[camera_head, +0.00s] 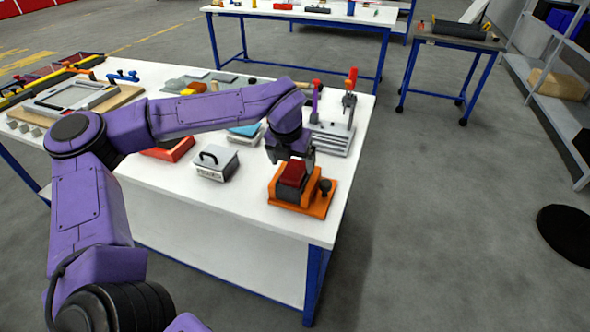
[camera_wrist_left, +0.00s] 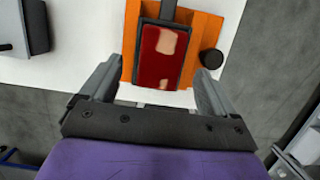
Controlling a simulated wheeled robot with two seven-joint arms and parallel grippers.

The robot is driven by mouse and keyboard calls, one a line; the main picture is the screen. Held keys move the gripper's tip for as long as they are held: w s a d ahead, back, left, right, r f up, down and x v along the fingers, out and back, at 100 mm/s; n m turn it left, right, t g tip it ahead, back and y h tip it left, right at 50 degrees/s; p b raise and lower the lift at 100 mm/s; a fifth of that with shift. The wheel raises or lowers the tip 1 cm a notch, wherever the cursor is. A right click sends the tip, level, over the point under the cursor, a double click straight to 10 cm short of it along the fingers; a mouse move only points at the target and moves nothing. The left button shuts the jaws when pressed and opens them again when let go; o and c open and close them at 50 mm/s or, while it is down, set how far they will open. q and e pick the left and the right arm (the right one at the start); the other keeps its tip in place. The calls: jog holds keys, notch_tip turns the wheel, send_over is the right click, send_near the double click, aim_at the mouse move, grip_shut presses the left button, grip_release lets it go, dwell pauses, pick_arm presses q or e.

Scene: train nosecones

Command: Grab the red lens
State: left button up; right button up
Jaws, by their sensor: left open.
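The red lens (camera_head: 293,173) is a dark red block seated in an orange fixture (camera_head: 317,206) near the table's right front corner. In the left wrist view the red lens (camera_wrist_left: 161,57) shows as a glossy red rectangle in a dark frame on the orange fixture (camera_wrist_left: 205,35). My left gripper (camera_head: 290,155) is just above and behind the lens in the head view. In the left wrist view its fingers (camera_wrist_left: 155,85) are spread apart, one on each side of the lens's near end, with nothing between them gripped. My right gripper is in neither view.
A black knob (camera_head: 325,186) stands on the fixture's right side. A grey box with a handle (camera_head: 214,162) is to the left on the white table (camera_head: 245,192). A toggle-clamp stand (camera_head: 333,128) with red handles is behind the fixture.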

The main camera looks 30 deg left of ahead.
aim_at(295, 173)
pick_arm(q)
jog(key=x, duration=0.3)
jog(key=shift+r, duration=0.1)
jog(key=c, duration=1.1)
jog(key=shift+c, duration=0.6)
jog(key=shift+w+r, duration=0.1)
